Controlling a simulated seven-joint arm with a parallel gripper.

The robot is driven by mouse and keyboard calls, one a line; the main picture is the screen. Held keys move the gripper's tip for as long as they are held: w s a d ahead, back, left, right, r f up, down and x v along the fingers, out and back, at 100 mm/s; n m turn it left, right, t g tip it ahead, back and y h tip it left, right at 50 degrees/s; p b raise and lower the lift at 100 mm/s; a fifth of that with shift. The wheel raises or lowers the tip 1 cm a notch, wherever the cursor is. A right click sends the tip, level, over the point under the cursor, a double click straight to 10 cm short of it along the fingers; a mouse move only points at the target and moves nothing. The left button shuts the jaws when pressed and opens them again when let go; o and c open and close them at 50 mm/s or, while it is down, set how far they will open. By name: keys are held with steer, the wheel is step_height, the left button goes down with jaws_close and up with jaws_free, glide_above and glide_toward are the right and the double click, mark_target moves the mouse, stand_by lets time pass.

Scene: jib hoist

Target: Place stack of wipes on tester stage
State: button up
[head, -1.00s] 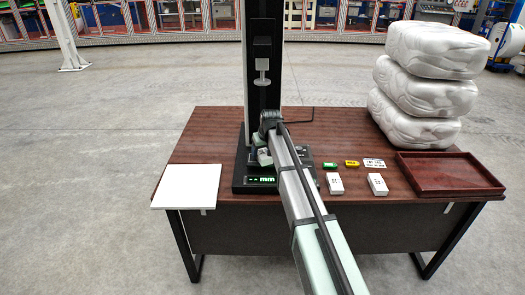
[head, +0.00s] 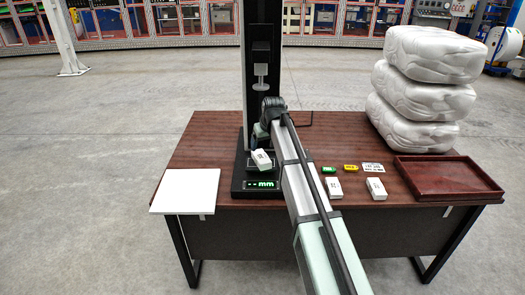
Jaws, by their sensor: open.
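A small white stack of wipes (head: 260,159) with dark print on its end lies on the stage at the foot of the tester (head: 240,180), just behind the green "-- mm" display (head: 262,185). My gripper (head: 261,143) is open, just above and behind this stack, and partly hidden by my arm. I cannot tell whether its fingers touch the stack. Two similar white printed packs (head: 333,188), (head: 376,188) stand on the table to the right. The tester's plunger (head: 261,76) hangs well above the stage.
The brown table (head: 195,155) also holds a white board (head: 185,191), a green tag (head: 328,169), a yellow tag (head: 351,168), a printed label (head: 373,168), a red-brown tray (head: 447,177) and piled wrapped white bundles (head: 420,95). The table's left back is clear.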

steer(key=shift+v, duration=2)
